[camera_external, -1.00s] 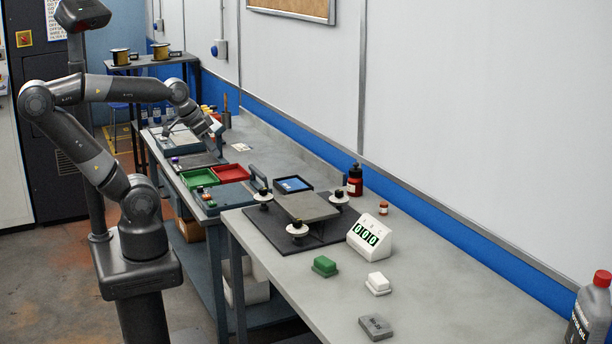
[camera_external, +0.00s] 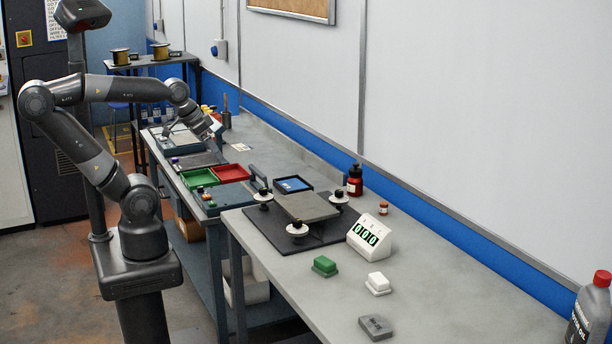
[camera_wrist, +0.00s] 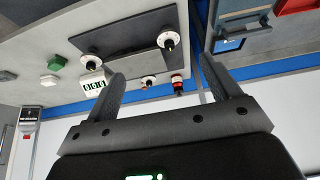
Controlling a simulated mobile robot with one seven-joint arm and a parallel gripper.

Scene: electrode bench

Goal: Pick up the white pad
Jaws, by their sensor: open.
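The white pad (camera_external: 377,283) is a small white block on the near part of the grey bench, right of a green pad (camera_external: 324,266) and in front of the white counter showing 000 (camera_external: 369,236). In the wrist view the white pad (camera_wrist: 49,81) shows at the left, beside the green pad (camera_wrist: 57,63). My gripper (camera_external: 213,134) is high over the far bench, well away from the pad. In the wrist view my gripper (camera_wrist: 163,82) has its two fingers spread with nothing held between them.
A dark plate with white-based knobs and a grey block (camera_external: 306,207) lies behind the pads. A grey block (camera_external: 376,327) lies near the bench's front. Red (camera_external: 229,173) and green trays sit on the far bench. A red bottle (camera_external: 355,180) stands by the wall, and a grey bottle (camera_external: 592,310) at right.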

